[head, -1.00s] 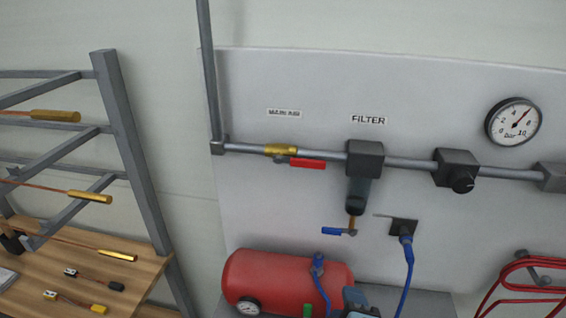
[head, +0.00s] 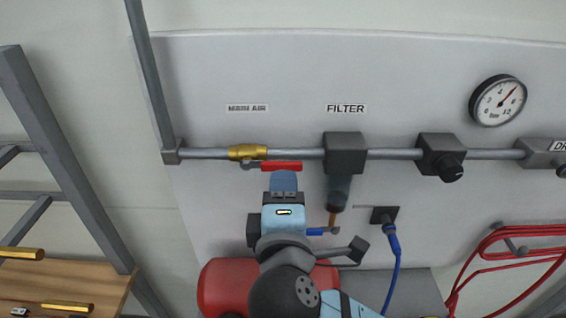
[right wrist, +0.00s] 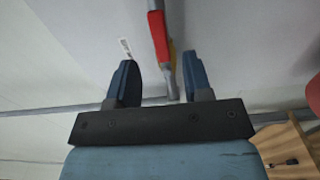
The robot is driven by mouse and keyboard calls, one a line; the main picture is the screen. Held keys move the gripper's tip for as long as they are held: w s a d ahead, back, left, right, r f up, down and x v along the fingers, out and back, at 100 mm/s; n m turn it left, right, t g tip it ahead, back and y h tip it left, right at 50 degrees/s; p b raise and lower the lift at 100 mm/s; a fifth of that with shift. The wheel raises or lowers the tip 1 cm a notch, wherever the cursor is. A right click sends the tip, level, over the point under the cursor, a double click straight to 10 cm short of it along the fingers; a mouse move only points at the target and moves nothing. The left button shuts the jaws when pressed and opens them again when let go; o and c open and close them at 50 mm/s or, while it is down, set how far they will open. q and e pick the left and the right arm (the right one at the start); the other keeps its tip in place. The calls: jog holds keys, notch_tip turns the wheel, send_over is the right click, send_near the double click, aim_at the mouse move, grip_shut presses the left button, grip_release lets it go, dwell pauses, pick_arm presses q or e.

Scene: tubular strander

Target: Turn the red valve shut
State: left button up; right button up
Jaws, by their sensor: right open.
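The red valve lever (head: 281,166) sits beside its brass valve body (head: 248,152) on the grey pipe, under the MAIN AIR label. The lever lies along the pipe, pointing right toward the filter. My right gripper (head: 284,178) is just below the lever in the head view, its tips close to it. In the right wrist view my right gripper (right wrist: 160,78) is open and empty, and the red lever (right wrist: 158,35) with its grey stem shows in line with the gap between the fingers. I cannot tell whether they touch. My left gripper is not in view.
The filter (head: 345,153) stands right of the lever, with a small blue drain lever (head: 315,232) below it. A regulator (head: 441,153), gauge (head: 497,101), blue hose (head: 394,255), red coiled hose (head: 520,240) and red tank (head: 218,285) are nearby. A grey rack (head: 65,160) stands left.

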aim_at(271, 166)
jog(key=w+p, duration=0.1)
jog(key=w, duration=0.5)
jog(key=shift+c, duration=0.4)
grip_shut()
